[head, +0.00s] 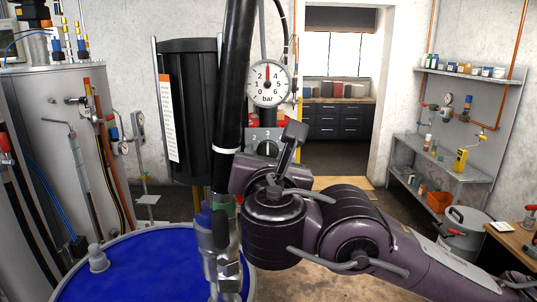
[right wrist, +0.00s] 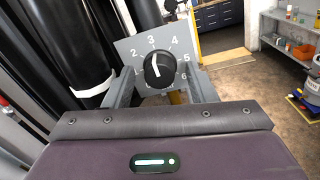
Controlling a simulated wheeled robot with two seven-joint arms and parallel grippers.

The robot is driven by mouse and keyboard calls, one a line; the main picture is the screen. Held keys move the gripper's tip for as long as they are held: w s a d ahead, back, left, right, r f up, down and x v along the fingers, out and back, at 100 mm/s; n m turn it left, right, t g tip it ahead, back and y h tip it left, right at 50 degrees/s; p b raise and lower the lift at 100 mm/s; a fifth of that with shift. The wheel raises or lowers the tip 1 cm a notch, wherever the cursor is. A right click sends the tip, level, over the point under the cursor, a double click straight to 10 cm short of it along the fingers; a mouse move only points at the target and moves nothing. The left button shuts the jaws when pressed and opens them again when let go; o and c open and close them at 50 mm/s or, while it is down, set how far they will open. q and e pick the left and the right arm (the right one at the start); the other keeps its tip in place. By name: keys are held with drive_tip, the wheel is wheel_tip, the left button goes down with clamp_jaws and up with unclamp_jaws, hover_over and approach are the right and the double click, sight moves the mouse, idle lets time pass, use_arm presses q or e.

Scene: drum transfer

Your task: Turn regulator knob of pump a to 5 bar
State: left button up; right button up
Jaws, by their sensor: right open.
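The black regulator knob (right wrist: 159,70) sits on a grey plate (right wrist: 128,50) marked 2 to 6 in the right wrist view. Its white pointer line points up, close to the 3. The knob also shows in the head view (head: 268,148), partly behind my right arm. My right gripper (right wrist: 160,86) is open, with one finger on each side of the knob; I cannot tell whether they touch it. It also shows in the head view (head: 276,152). The round pressure gauge (head: 269,84) above has its red needle pointing up near 3 bar. My left gripper is not in view.
A thick black hose (head: 235,90) runs down just left of the knob to a metal fitting on the blue drum (head: 140,268). A black cylinder (head: 188,110) stands further left. A steel tank (head: 50,150) is at far left. Shelves (head: 470,75) hang at right.

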drive_tip(key=c, duration=1)
drive_tip(key=shift+o, duration=0.2)
drive_tip(key=shift+a+f+m+h+b, duration=0.1)
drive_tip(key=shift+f+m+h+b, duration=0.05)
drive_tip(key=shift+m+b, duration=4.5)
drive_tip(key=shift+f+m+h+b, duration=0.1)
drive_tip(key=shift+m+h+b, duration=0.05)
drive_tip(key=shift+m+b, duration=4.5)
drive_tip(key=o, duration=1)
drive_tip(key=shift+r, duration=0.1)
drive_tip(key=shift+c, duration=0.2)
